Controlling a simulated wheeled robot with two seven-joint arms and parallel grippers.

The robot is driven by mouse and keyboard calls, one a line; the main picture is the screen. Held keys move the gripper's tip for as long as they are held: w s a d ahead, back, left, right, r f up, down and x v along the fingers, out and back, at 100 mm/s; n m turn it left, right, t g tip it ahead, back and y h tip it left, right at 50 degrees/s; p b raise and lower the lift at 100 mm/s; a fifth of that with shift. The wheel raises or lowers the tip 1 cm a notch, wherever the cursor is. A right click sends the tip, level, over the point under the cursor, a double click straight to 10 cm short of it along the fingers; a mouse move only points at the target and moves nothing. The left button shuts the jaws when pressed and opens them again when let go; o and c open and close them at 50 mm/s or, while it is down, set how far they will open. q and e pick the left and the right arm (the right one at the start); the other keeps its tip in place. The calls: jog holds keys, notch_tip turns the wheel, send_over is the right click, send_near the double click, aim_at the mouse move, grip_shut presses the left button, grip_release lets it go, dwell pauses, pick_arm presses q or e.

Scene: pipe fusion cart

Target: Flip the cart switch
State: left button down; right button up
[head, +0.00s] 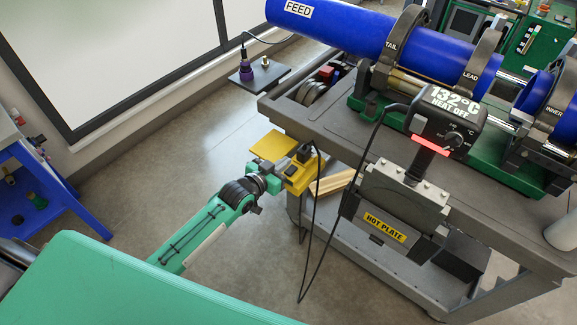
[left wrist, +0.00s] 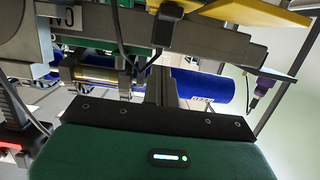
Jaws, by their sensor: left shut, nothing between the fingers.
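The cart (head: 300,122) is a grey wheeled frame carrying a machine with blue pipes. Yellow panels (head: 271,147) jut from its near left side below the top. A small black box (head: 304,153), possibly the switch, sits there with a black cable. My left gripper (head: 288,172) is shut and empty, right at these panels; I cannot tell whether it touches them. In the left wrist view, the shut grey fingers (left wrist: 160,88) point toward the cart, and a yellow panel (left wrist: 255,12) shows at the top. The switch lever and its position cannot be made out. My right gripper is out of view.
A hot plate heater (head: 398,205) with a "132°C HEAT OFF" display (head: 450,112) hangs on the cart's near side. Its black cable loops down beside my left gripper. A dark shelf (head: 259,78) holds a purple tool. A blue bench (head: 40,185) stands left; floor between is clear.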

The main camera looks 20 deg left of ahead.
aim_at(289, 171)
pick_arm(q)
jog(key=x, duration=0.3)
notch_tip(289, 171, down, 3)
jog(key=shift+r+p, duration=0.2)
jog(key=shift+p, duration=0.1)
jog(key=shift+f, duration=0.7)
